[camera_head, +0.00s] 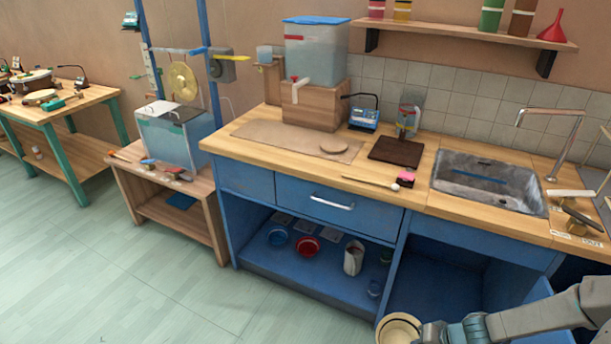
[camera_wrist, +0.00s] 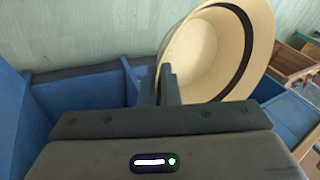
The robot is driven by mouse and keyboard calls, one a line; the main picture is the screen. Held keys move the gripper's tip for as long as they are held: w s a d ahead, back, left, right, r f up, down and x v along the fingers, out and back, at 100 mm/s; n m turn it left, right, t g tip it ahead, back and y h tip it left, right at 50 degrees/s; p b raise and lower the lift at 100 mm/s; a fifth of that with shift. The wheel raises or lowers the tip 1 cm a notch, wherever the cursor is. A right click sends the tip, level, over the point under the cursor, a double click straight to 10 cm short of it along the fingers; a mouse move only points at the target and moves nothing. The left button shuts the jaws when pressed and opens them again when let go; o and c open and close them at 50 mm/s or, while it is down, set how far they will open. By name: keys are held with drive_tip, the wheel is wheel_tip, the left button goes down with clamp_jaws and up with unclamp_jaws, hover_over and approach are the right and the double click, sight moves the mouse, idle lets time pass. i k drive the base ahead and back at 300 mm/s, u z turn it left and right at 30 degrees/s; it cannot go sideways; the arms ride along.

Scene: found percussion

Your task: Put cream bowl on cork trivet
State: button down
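The cream bowl (camera_head: 398,331) is at the bottom edge of the head view, in front of the blue cabinet. My gripper (camera_head: 422,335) is beside it on the right, partly cut off by the frame. In the wrist view the bowl (camera_wrist: 197,58) is tilted, with a dark band on it, and my gripper's fingers (camera_wrist: 158,86) are close together at its near wall. They look shut on that wall. The cork trivet (camera_head: 333,146) is a round tan disc on the counter, with nothing on it.
The trivet lies on a brown mat (camera_head: 265,133) on the wooden counter. A dark board (camera_head: 396,152), a blue device (camera_head: 364,118) and a mallet (camera_head: 370,183) are near it. The sink (camera_head: 488,182) is to the right. A wooden block with a water tank (camera_head: 316,55) stands behind.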

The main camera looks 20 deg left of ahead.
sight(334, 144)
drive_tip(key=u, duration=2.4)
drive_tip(key=i, duration=2.15)
drive_tip(key=z, duration=2.65)
